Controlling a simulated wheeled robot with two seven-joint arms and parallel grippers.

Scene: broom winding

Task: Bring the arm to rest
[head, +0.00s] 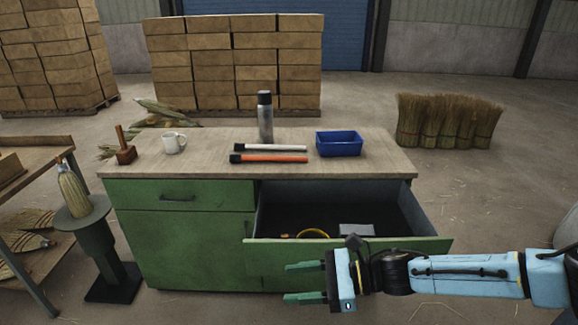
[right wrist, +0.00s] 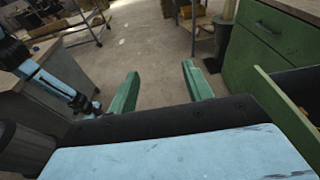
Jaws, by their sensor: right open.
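My right gripper (head: 305,282) is in front of the open drawer of the green cabinet (head: 180,240) in the head view. Its arm comes in from the right, and its green fingers point left, spread apart with nothing between them. In the right wrist view, the two fingers (right wrist: 160,88) are also apart, with bare floor between them. The open drawer (head: 350,250) is just behind the gripper and holds a yellow ring-shaped item (head: 313,233) and a grey item (head: 357,230). I cannot tell whether the gripper touches the drawer front. My left gripper is not seen in the head view.
A stand with a broom head (head: 74,192) is at left.

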